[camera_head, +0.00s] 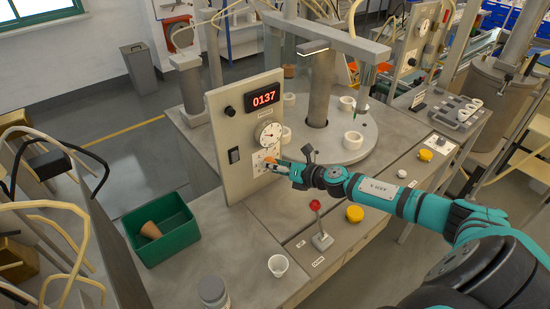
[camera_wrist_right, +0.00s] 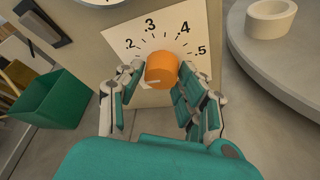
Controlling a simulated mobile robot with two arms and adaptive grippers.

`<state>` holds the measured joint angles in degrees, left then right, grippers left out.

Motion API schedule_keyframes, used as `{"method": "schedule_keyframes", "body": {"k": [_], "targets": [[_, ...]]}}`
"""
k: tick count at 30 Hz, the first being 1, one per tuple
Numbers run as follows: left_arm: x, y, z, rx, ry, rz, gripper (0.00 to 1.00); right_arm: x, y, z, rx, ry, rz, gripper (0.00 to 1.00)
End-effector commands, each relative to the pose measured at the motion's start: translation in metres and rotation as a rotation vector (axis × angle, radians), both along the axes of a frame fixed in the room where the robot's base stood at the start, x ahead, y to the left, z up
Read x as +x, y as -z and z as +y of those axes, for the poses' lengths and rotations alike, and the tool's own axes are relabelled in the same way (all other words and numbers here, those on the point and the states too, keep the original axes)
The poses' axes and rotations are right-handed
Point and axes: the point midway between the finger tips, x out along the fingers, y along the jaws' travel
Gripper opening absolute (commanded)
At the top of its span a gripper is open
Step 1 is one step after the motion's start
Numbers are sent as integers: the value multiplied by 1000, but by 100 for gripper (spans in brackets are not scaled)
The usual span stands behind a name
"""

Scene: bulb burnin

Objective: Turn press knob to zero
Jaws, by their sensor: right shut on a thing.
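The press knob (camera_wrist_right: 161,68) is orange and sits on a white numbered dial plate (camera_wrist_right: 120,38) on the upright panel (camera_head: 225,179). The figures .2, .3, .4 and .5 show around it; the rest of the scale is hidden. A pale mark on the knob points toward its lower left. My right gripper (camera_wrist_right: 158,78) is shut on the knob, one finger on each side. In the head view the right gripper (camera_head: 273,166) reaches the panel's lower dial from the right and covers part of the knob. My left gripper is not in view.
A red-topped lever (camera_head: 315,206) and yellow button (camera_head: 355,214) stand near my right arm. A green bin (camera_head: 163,235) is at left.

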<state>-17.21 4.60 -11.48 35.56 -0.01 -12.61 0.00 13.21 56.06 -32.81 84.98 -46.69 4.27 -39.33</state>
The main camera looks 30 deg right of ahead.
Motion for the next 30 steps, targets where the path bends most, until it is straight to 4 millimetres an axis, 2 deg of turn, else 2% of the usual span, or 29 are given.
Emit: {"method": "schedule_keyframes", "body": {"k": [1,15,21,30], "targets": [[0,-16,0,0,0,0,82,-1,-7,1,-44,-1,1,4],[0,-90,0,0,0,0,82,-1,-6,3,-481,-2,-34,4],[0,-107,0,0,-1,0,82,-1,-3,3,-636,-2,-46,4],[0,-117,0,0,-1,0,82,-1,0,3,-786,-2,-59,4]]}}
